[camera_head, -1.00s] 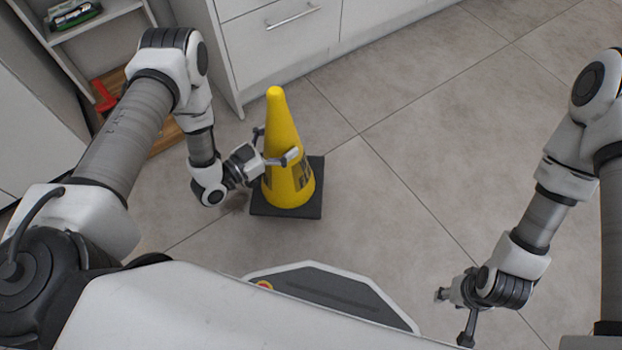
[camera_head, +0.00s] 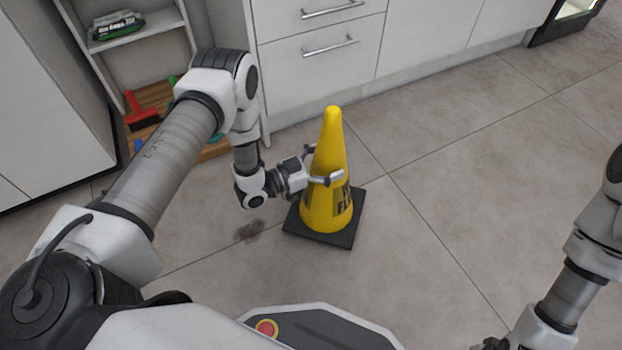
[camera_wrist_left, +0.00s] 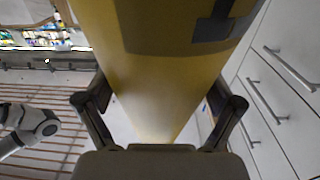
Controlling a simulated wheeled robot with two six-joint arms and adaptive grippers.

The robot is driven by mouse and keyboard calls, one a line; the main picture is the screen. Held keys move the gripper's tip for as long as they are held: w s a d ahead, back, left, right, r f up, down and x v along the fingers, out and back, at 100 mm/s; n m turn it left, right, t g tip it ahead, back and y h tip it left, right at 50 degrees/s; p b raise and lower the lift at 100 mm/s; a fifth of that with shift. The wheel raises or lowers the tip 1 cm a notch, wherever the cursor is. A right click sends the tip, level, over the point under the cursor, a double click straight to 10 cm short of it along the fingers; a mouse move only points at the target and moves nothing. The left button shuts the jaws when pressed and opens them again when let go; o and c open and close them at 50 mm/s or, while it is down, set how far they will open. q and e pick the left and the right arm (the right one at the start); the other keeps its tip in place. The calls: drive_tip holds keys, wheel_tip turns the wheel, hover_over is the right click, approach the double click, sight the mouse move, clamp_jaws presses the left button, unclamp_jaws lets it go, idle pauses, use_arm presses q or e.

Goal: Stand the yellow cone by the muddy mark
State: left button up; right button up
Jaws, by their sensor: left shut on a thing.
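The yellow cone (camera_head: 330,190) is upright, with dark lettering and a square black base (camera_head: 350,232). My left gripper (camera_head: 322,165) is shut on its middle, one finger on each side. I cannot tell whether the base touches the floor or hangs just above it. The muddy mark (camera_head: 249,231) is a small dark smudge on the grey floor, left of the base with a small gap in the picture. In the left wrist view the cone (camera_wrist_left: 155,75) fills the middle between the fingers. My right gripper (camera_head: 490,344) is mostly cut off at the bottom edge.
White drawers (camera_head: 320,75) stand behind the cone. At the left, a shelf unit (camera_head: 135,40) has a wooden board (camera_head: 205,152) with a red object (camera_head: 140,110) at its foot. The tiled floor (camera_head: 470,190) right of the cone is clear.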

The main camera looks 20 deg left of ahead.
use_arm(q)
drive_tip(key=w+f+b, duration=0.1)
drive_tip(key=w+b, duration=0.1)
drive_tip(key=w+d+f+b, duration=0.1)
drive_tip(key=f+b, duration=0.1)
drive_tip(key=shift+w+d+f, duration=0.2)
drive_tip(key=shift+w+f, duration=0.1)
drive_tip(key=shift+w, duration=0.05)
drive_tip(key=o, duration=1.5)
drive_tip(key=shift+f, duration=0.1)
drive_tip(key=shift+s+a, duration=0.1)
